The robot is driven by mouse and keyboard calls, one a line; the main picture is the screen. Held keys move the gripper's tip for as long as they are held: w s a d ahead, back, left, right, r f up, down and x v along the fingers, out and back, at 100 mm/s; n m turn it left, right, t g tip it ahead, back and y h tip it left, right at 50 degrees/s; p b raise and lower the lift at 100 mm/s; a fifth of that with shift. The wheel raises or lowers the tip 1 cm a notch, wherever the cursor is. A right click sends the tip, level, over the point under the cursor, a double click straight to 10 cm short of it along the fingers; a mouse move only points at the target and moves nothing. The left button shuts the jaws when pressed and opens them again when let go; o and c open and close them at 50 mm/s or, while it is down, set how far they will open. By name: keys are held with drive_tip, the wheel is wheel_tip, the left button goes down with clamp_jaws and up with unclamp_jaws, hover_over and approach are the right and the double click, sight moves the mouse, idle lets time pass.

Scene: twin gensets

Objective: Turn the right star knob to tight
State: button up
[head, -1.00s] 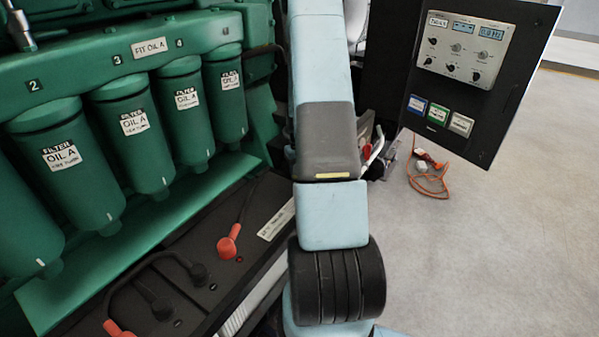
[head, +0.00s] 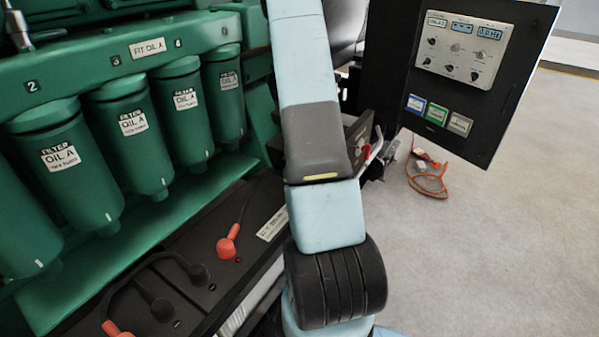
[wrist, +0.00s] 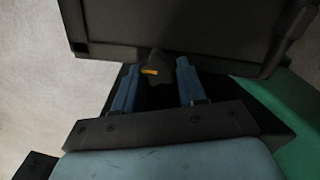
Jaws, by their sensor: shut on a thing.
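In the wrist view, a dark star knob (wrist: 161,61) with a yellow mark on it sits at the edge of a dark panel (wrist: 200,30). My gripper (wrist: 157,70) has its two blue fingers on either side of the knob, shut on it. The knob's far side and the exact finger contact are too dark to make out. In the head view, neither the gripper nor the knob shows.
Green oil filters (head: 145,150) line the left engine in the head view, above black batteries (head: 190,285) with red-capped cables. A control panel (head: 470,50) stands at right.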

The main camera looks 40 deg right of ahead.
drive_tip(key=shift+w, duration=0.15)
drive_tip(key=o, duration=1.1)
drive_tip(key=shift+c, duration=0.2)
wheel_tip(320, 180, up, 14)
drive_tip(key=shift+f, duration=0.15)
idle(0.4)
